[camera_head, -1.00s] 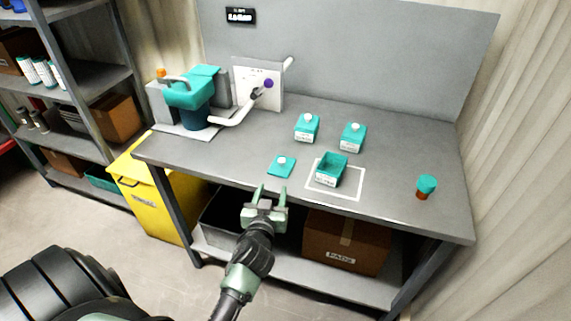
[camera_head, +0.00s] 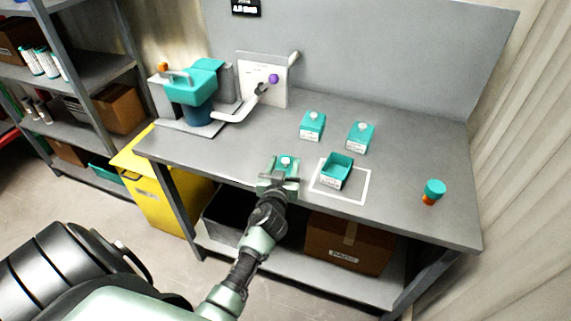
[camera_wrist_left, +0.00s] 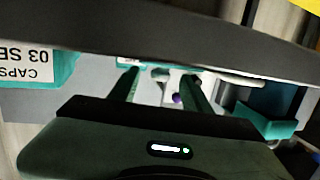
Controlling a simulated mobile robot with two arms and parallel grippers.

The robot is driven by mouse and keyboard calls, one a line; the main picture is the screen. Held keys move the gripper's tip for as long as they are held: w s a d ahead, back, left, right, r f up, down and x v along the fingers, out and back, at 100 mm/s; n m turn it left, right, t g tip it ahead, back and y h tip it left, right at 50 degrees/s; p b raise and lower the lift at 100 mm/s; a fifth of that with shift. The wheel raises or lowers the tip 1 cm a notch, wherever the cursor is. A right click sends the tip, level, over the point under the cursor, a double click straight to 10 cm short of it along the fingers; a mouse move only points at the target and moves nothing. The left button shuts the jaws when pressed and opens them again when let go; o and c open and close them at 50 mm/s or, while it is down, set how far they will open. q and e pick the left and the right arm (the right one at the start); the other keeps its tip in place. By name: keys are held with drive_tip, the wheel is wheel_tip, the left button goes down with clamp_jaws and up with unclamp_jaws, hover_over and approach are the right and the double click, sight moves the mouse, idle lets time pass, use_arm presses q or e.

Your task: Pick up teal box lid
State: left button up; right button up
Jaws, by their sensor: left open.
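The teal box lid (camera_head: 285,161), a flat square with a white knob, lies on the grey workbench near its front edge. My left gripper (camera_head: 283,167) is open and empty, with its two fingers on either side of the lid at the bench edge. Its fingers partly hide the lid. In the left wrist view the open fingers (camera_wrist_left: 159,82) show with a white knob-like shape between them; whether they touch the lid cannot be told. The open teal box (camera_head: 337,171) stands right of the lid inside a white outline. My right gripper is not in view.
Two lidded teal boxes (camera_head: 312,125) (camera_head: 360,136) stand behind. A teal-and-orange object (camera_head: 433,192) is at the right. Bare bench (camera_head: 400,185) lies between the box and the teal-and-orange object.

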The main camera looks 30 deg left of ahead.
use_arm(q)
drive_tip(key=shift+x, duration=1.2)
clamp_jaws()
